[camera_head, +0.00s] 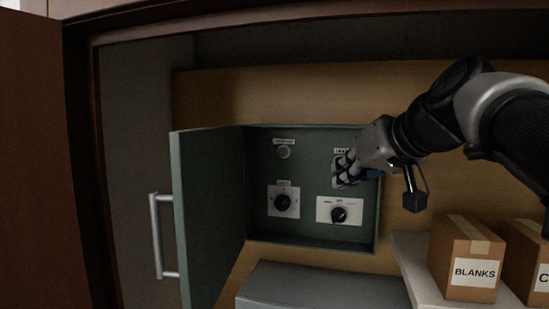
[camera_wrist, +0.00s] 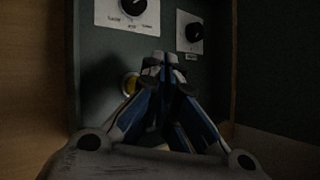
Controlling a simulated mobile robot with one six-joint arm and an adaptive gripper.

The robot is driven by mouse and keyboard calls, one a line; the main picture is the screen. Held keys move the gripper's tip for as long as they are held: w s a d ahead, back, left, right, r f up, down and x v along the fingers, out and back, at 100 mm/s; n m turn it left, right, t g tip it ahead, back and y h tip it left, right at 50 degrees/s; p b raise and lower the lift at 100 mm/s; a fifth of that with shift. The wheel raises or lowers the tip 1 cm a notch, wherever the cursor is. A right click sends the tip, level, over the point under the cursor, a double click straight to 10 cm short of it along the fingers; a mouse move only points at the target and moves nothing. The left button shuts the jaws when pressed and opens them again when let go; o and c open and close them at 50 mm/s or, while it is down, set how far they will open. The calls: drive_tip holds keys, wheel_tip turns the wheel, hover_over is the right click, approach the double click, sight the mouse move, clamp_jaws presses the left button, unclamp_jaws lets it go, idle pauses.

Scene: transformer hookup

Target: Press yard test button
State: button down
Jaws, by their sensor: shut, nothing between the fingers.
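A green control box (camera_head: 259,222) hangs open on the wooden back wall. At its upper right, a pale labelled plate (camera_head: 337,160) is mostly hidden behind my gripper (camera_head: 342,178). In the wrist view, a round yellow button-like piece (camera_wrist: 131,83) shows beside my gripper's fingers (camera_wrist: 162,62), partly covered by them. The label is too small to read surely. My gripper is shut and empty, with its fingertips close to the panel. I cannot tell whether they touch it. A round grey piece (camera_head: 284,152) sits under a label at the box's upper left.
Two black knobs sit low on the panel, left (camera_head: 283,202) and right (camera_head: 339,214). The box's green door (camera_head: 208,215) stands open at left, near a cabinet handle (camera_head: 157,235). A shelf (camera_head: 414,262) at right holds cardboard boxes, one marked BLANKS (camera_head: 468,260).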

drive_tip(key=shift+w+d, duration=0.15)
drive_tip(key=shift+w, duration=0.45)
idle(1.1)
drive_tip(key=shift+w+d, duration=0.15)
drive_tip(key=shift+w, duration=0.25)
drive_tip(key=shift+w+d+p, duration=0.15)
drive_tip(key=shift+w+p, duration=0.2)
idle(0.6)
drive_tip(key=shift+s, duration=0.1)
drive_tip(key=shift+s+a+b, duration=0.3)
drive_tip(key=shift+s+b, duration=0.15)
drive_tip(key=shift+s, duration=0.25)
drive_tip(key=shift+f, duration=0.1)
